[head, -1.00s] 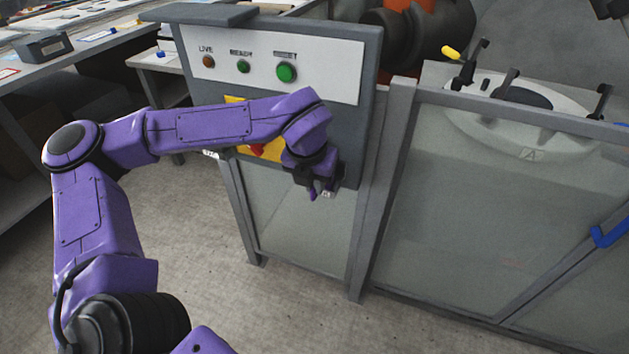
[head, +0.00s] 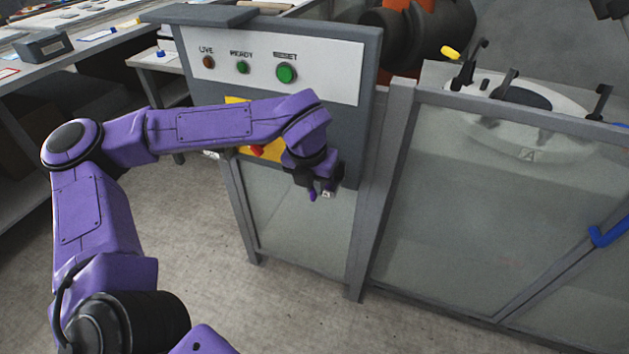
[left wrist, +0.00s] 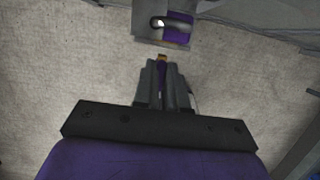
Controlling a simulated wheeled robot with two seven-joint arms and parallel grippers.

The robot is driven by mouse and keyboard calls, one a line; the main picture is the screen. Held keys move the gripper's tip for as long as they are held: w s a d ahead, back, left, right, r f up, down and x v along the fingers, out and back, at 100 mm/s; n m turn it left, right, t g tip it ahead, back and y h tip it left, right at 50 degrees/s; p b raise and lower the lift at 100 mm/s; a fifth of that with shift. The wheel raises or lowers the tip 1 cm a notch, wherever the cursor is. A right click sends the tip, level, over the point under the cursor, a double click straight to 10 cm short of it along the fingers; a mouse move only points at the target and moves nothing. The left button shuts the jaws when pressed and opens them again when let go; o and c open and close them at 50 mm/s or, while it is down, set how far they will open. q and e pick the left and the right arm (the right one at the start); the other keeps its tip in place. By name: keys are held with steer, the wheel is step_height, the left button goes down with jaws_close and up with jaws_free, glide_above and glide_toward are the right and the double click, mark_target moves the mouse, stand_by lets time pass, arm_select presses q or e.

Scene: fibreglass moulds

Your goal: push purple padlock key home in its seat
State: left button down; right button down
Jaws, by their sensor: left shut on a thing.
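My left gripper (left wrist: 162,66) is shut on a narrow key, with its purple part between the fingers and a brass-yellow tip (left wrist: 162,57) showing beyond them. A purple padlock (left wrist: 179,32) with a dark shackle sits at a grey plate (left wrist: 148,32) just ahead of the tip. The tip appears a little short of the plate, but I cannot tell depth. In the head view, my left gripper (head: 321,188) is low at the right edge of the control box, and its grasp is mostly hidden. My right gripper is not in view.
The grey control box (head: 367,100) has lamps, a green button (head: 286,73) and a red knob on yellow. Glazed fence panels (head: 480,215) stand below and right. A white mould (head: 530,130) with clamps lies behind them. Open floor is at lower left.

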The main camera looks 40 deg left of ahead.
mark_target(312, 190)
arm_select(q)
steer(key=shift+w+a+p, duration=0.2)
steer(key=shift+w+p, duration=0.1)
steer(key=shift+w, duration=0.5)
stand_by(0.4)
steer(key=c, duration=1.1)
jaws_free()
steer(key=v, duration=1)
steer(key=shift+r+p, duration=0.25)
steer(key=shift+p, duration=0.1)
